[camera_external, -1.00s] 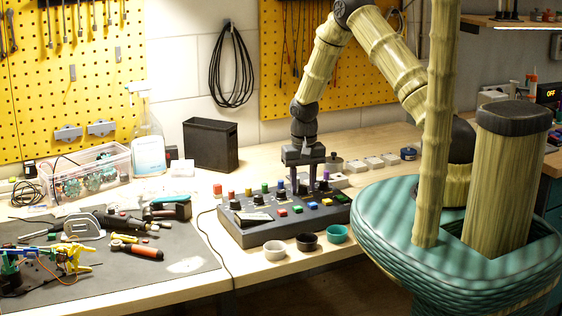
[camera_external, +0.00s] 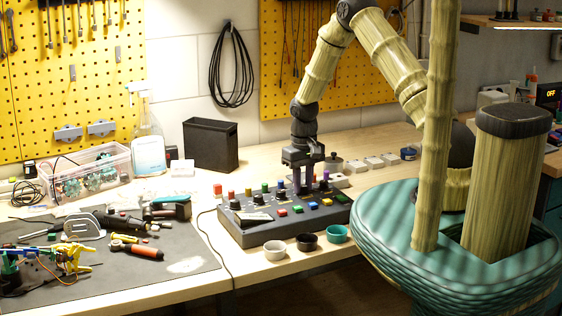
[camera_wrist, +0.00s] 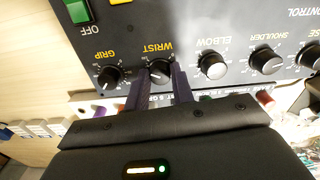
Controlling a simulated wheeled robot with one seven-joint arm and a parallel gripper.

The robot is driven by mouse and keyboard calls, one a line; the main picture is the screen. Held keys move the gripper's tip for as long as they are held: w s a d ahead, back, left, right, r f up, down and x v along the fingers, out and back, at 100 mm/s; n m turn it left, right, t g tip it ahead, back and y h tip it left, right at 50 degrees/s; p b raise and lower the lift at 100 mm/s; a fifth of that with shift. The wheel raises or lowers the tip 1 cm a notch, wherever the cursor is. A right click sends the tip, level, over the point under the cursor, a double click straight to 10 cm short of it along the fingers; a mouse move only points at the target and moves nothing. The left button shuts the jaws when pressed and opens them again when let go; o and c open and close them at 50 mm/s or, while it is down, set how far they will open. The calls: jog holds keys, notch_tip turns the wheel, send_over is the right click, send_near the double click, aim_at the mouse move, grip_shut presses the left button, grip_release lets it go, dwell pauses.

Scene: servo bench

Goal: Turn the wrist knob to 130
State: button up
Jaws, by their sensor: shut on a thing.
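The wrist knob (camera_wrist: 160,72) is a small dark knob under the WRIST label on the control box (camera_wrist: 215,25), seen upside down in the wrist view. My gripper (camera_wrist: 162,76) has its two purple-grey fingers on either side of this knob and is shut on it. In the external view, my gripper (camera_external: 307,186) reaches down onto the right rear part of the control box (camera_external: 262,235), and its fingers hide the knob there. The knob's exact reading is too small to tell.
Next to the wrist knob are the grip knob (camera_wrist: 109,77) and the elbow knob (camera_wrist: 212,66). Coloured buttons and other knobs cover the box. Three small cups, one of them teal (camera_external: 337,233), stand before it. A black bin (camera_external: 210,144) stands behind.

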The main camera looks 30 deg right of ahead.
aim_at(303, 186)
jog(key=n, duration=0.5)
jog(key=shift+n, duration=0.3)
jog(key=n, duration=0.5)
jog(key=shift+w+n, duration=0.1)
jog(key=shift+n, duration=0.3)
jog(key=o, duration=1)
jog(key=shift+r, duration=0.1)
notch_tip(303, 186, up, 17)
jog(key=b, duration=0.2)
jog(key=shift+r+b, duration=0.15)
jog(key=shift+b, duration=0.25)
